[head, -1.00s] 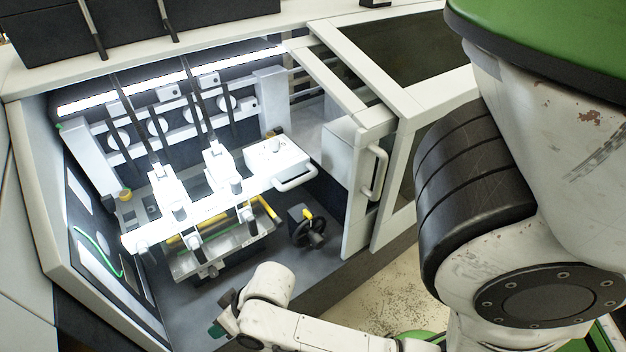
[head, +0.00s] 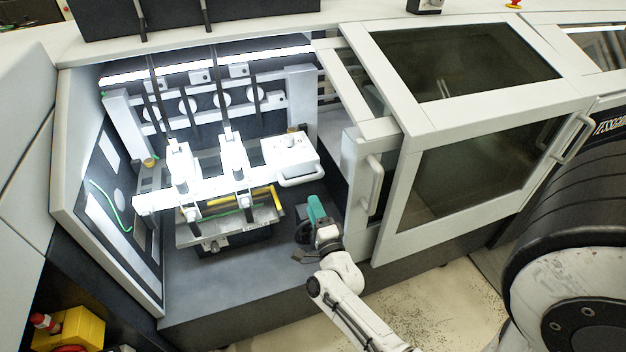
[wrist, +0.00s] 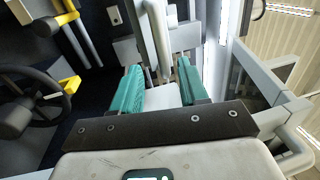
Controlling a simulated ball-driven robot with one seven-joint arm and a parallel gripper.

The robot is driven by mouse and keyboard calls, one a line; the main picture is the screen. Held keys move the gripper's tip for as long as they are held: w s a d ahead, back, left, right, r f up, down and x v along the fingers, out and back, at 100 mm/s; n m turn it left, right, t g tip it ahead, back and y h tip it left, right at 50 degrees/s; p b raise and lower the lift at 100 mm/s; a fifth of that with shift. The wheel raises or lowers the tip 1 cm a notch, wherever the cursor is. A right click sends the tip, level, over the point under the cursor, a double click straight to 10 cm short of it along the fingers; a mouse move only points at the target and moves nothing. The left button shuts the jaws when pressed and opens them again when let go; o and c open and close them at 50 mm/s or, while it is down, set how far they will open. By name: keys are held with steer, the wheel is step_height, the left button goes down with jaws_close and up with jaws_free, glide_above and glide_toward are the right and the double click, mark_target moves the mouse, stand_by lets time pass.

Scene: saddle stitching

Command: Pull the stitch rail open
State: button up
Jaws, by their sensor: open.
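The stitch rail (head: 215,187) is a long white bar across the inside of the lit machine bay. A white block with a loop handle (head: 300,181) is at its right end. My gripper (head: 316,208) with teal fingers is just below and right of that handle in the head view. In the wrist view my gripper (wrist: 160,66) is open and holds nothing. A white bar (wrist: 157,35), which looks like the handle, shows between and beyond the fingertips. I cannot tell whether the fingers are around it.
A black handwheel (wrist: 30,108) is left of my gripper and partly hidden in the head view. The sliding door frame (head: 395,200) and its handle (head: 374,186) stand close on the right. The bay floor (head: 235,280) is clear at the front.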

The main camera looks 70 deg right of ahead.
mark_target(302, 180)
steer(key=x, duration=1)
steer(key=shift+w+d+b, duration=0.25)
steer(key=shift+b, duration=0.1)
jaws_close()
